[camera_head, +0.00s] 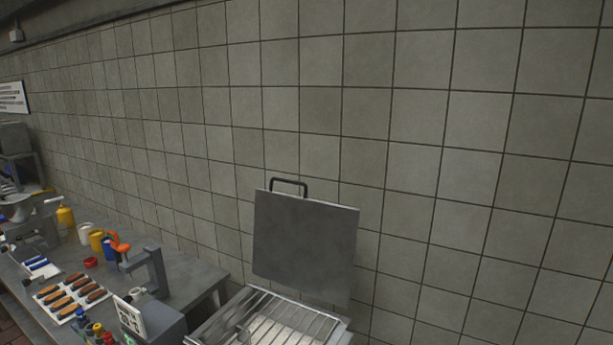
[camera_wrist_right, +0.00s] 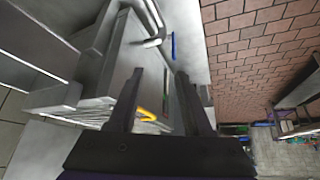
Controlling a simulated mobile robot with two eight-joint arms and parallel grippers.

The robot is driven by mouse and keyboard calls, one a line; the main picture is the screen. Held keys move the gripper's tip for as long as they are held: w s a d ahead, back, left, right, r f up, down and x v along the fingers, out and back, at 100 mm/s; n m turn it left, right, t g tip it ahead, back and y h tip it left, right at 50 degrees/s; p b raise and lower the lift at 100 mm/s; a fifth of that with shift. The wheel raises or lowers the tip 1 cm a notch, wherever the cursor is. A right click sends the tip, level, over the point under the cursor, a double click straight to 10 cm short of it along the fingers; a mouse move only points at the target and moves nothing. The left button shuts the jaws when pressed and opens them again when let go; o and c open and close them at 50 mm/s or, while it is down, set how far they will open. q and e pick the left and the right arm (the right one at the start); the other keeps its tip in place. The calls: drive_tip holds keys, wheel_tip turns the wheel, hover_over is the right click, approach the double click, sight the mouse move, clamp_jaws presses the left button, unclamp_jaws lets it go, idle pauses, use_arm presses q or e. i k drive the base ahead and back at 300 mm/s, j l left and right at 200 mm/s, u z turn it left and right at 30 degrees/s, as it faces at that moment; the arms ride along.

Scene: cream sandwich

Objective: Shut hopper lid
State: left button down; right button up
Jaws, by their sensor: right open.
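The hopper lid (camera_head: 304,243) is a grey square plate with a dark handle (camera_head: 288,184) on its top edge. It stands upright, open, at the back of the hopper (camera_head: 222,317), near the tiled wall. A metal grate (camera_head: 270,325) of parallel bars shows in the hopper's mouth. Neither gripper is in the head view. In the right wrist view my right gripper (camera_wrist_right: 163,75) is open, its two dark fingers apart with nothing held between them. Grey metal machine parts (camera_wrist_right: 105,80) lie beyond and to the left of the fingers; I cannot tell how near they are.
A steel table (camera_head: 190,275) at left bears a tray of sausage-like items (camera_head: 72,297), bottles (camera_head: 97,240), a grey press with an orange handle (camera_head: 150,268) and a sign (camera_head: 130,316). The right wrist view shows a brick floor (camera_wrist_right: 255,65).

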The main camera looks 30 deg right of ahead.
sight(305, 245)
drive_tip(key=i+j+z, duration=0.2)
drive_tip(key=z, duration=0.2)
drive_tip(key=i+j+z, duration=0.15)
drive_tip(key=z, duration=0.3)
drive_tip(key=i+j+z, duration=0.1)
drive_tip(key=j+z, duration=0.3)
